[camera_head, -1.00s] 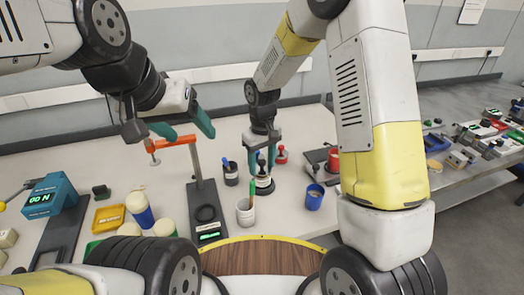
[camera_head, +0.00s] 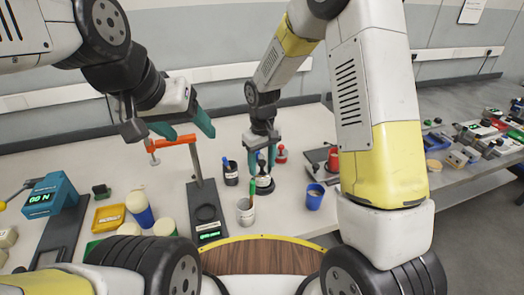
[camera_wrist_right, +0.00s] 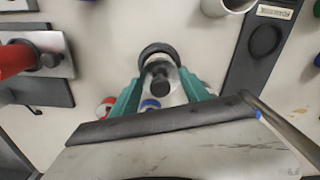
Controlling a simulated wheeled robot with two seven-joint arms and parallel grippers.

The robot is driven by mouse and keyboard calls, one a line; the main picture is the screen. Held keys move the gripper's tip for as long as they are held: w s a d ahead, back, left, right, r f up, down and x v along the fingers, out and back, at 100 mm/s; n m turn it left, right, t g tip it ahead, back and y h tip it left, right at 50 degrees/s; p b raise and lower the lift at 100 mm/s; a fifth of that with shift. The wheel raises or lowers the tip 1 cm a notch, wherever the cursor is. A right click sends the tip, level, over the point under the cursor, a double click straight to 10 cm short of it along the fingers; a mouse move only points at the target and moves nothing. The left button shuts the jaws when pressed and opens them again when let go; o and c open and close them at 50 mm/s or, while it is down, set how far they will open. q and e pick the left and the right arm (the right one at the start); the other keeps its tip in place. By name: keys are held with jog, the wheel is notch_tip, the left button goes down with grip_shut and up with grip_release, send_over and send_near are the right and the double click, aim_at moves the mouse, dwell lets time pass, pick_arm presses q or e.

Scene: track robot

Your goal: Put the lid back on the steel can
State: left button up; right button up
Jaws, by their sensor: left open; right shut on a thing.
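The steel can (camera_head: 264,186), a short light cylinder with a dark band, stands on the bench under my right gripper (camera_head: 262,160). In the right wrist view, a pale round lid with a black knob (camera_wrist_right: 160,82) lies between the teal fingers of that gripper (camera_wrist_right: 160,95), over a dark ring (camera_wrist_right: 156,50). The right gripper is shut on the lid. I cannot tell whether the lid touches the can, as the fingers hide part of it. My left gripper (camera_head: 190,130) is open and empty, above the orange arm of a stand.
A grey cup (camera_head: 245,213) with a green pen, a dark pen cup (camera_head: 230,178) and a red-knobbed piece (camera_head: 281,155) stand close to the can. A blue cup (camera_head: 314,201) is to the right. The orange-armed stand (camera_head: 180,143) is to the left.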

dwell(0.4)
jog(key=o, duration=1.9)
jog(key=shift+r, duration=3.5)
jog(key=shift+c, duration=0.5)
grip_shut()
jog(key=shift+f, duration=0.15)
